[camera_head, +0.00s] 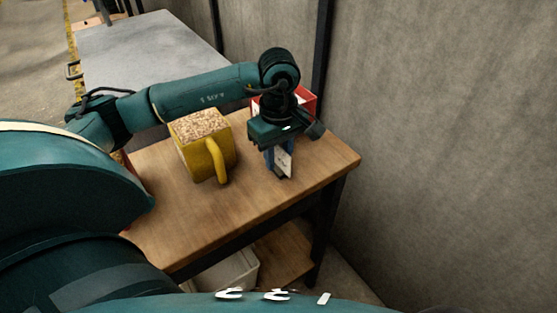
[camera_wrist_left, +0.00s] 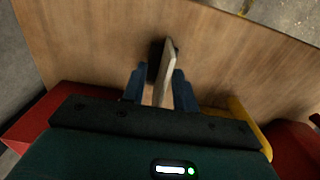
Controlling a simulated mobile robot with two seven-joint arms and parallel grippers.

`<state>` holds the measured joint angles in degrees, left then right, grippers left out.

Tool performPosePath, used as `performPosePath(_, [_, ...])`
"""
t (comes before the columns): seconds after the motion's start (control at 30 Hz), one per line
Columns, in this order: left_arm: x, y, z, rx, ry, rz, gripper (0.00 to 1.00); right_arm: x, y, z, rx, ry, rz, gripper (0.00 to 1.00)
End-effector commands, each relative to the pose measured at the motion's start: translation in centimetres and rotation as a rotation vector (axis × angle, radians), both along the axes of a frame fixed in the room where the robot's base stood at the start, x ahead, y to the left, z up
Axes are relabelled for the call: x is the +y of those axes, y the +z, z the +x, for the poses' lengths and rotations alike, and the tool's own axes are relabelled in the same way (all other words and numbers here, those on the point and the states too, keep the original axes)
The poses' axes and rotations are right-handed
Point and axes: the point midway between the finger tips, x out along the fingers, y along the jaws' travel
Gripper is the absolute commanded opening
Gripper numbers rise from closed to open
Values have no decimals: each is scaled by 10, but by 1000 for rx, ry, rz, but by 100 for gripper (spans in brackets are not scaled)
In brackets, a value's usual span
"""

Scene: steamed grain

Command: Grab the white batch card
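The white batch card (camera_head: 284,162) stands upright, edge-on, near the right end of the wooden table. In the left wrist view the card (camera_wrist_left: 165,72) rises from a small dark holder (camera_wrist_left: 154,60). My left gripper (camera_head: 277,165) points down over it. In the left wrist view the two blue fingers of my left gripper (camera_wrist_left: 160,85) stand on either side of the card. A gap shows between the left finger and the card; the right finger is close to it, and contact is unclear. My right gripper is not in view.
A yellow grain-filled container with a handle (camera_head: 205,153) stands left of my gripper. A red bin (camera_head: 309,102) is behind the gripper. The wooden table (camera_head: 212,220) is clear in front. A white bin (camera_head: 232,272) sits below. A grey wall (camera_head: 440,120) rises at right.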

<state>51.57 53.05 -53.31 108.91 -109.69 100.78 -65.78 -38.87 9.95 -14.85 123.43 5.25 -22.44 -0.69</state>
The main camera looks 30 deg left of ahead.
Motion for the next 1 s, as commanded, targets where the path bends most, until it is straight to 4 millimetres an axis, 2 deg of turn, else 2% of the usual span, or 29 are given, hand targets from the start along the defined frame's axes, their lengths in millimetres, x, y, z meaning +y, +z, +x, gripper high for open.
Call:
performPosePath(0.3, [0, -2, 0, 0, 0, 0, 28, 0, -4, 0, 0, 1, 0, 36])
performPosePath(0.67, [0, -2, 0, 0, 0, 0, 0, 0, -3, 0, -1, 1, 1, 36])
performPosePath(1.0, [0, -2, 0, 0, 0, 0, 0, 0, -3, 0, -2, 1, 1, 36])
